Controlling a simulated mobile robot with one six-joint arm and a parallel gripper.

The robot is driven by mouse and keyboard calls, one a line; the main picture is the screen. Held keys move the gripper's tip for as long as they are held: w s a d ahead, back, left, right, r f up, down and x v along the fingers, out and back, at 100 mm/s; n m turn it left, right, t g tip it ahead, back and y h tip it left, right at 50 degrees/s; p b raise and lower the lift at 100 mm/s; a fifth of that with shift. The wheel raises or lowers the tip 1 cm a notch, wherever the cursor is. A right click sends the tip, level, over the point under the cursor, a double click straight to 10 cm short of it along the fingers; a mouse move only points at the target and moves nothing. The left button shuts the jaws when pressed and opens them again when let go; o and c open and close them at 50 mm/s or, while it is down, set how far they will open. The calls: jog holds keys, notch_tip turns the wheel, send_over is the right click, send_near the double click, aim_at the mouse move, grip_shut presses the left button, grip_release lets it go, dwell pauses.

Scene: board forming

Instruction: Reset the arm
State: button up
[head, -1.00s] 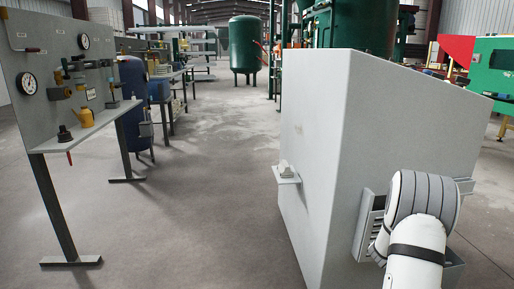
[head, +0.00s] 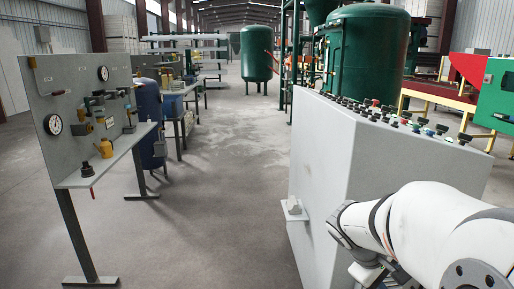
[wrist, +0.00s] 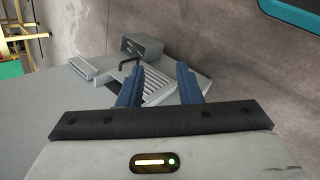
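My gripper (wrist: 158,82) shows in the wrist view with its two blue fingers apart and nothing held between them. Beyond the fingers is the grey side of a cabinet with a slatted vent (wrist: 136,84) and a small grey box (wrist: 141,47). In the head view my white arm fills the lower right, in front of the large grey control cabinet (head: 340,150). The gripper itself cannot be made out in the head view.
The cabinet's top carries several knobs and buttons (head: 405,122), and a small shelf (head: 293,210) juts from its left face. A grey gauge panel (head: 85,95) on legs stands at left. Open concrete floor (head: 215,200) lies between them.

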jog(key=s+a+r+m+t+y+p, duration=0.1)
jog(key=s+a+r+m+y+p, duration=0.1)
jog(key=a, duration=0.7)
jog(key=s+a+r+m+t+y+p, duration=0.1)
jog(key=s+a+r+m+y+p, duration=0.1)
jog(key=s+a+r+y+p, duration=0.3)
jog(key=a+r+p, duration=0.1)
jog(key=a+r, duration=0.1)
jog(key=a, duration=0.2)
jog(key=shift+t, duration=0.3)
jog(key=shift+r, duration=0.1)
